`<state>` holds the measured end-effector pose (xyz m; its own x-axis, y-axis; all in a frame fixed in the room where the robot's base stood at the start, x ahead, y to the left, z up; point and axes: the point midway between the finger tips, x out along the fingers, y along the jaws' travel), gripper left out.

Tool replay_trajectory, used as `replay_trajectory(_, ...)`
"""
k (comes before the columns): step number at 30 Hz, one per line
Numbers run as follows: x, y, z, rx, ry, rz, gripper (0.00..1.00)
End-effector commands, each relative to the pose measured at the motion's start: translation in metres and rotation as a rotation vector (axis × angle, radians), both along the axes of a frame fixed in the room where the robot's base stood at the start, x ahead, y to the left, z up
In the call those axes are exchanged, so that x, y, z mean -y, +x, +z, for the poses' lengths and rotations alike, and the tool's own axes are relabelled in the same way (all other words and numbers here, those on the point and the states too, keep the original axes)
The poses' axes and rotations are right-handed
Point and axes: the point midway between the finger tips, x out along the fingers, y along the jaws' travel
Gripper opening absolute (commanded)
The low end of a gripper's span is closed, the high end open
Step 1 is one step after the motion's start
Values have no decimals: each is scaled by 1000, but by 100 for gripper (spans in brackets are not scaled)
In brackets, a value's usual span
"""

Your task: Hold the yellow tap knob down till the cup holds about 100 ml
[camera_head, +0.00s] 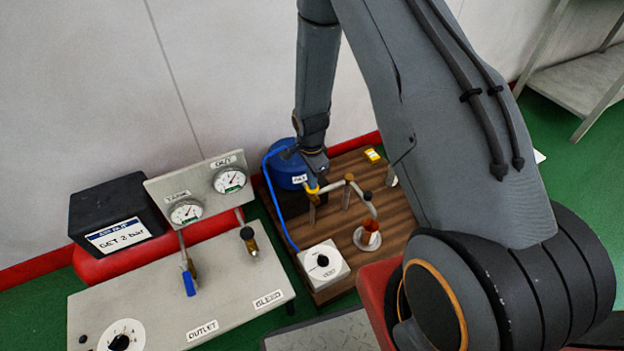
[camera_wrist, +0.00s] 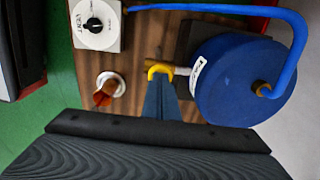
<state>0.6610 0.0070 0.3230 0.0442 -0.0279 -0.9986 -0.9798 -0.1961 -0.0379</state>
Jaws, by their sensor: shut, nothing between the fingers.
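The yellow tap knob (camera_head: 311,190) is on the pipework above the wooden board, just below my gripper (camera_head: 314,172). In the wrist view the yellow knob (camera_wrist: 159,68) shows as a ring at the tips of my shut fingers (camera_wrist: 160,88). The fingers look close to or on the knob; whether they press it I cannot tell. The cup (camera_head: 370,240) stands on a white round base under the curved spout, with orange-red colour in it. The cup (camera_wrist: 104,95) also shows left of the fingers in the wrist view. Its level cannot be read.
A blue tank (camera_head: 284,168) stands behind the pipework, with a blue hose (camera_head: 278,208) leading to a white dial box (camera_head: 323,262). A grey panel (camera_head: 215,285) with gauges and valves is at the left. A small yellow item (camera_head: 372,155) lies at the board's back.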

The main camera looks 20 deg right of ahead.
Motion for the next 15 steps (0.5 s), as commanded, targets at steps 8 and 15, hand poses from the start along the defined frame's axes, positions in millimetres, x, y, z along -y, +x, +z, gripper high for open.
replay_trajectory(8, 0, -2, -4, -3, 0, 0, 0)
replay_trajectory(15, 0, -3, 14, -2, 1, -1, 0)
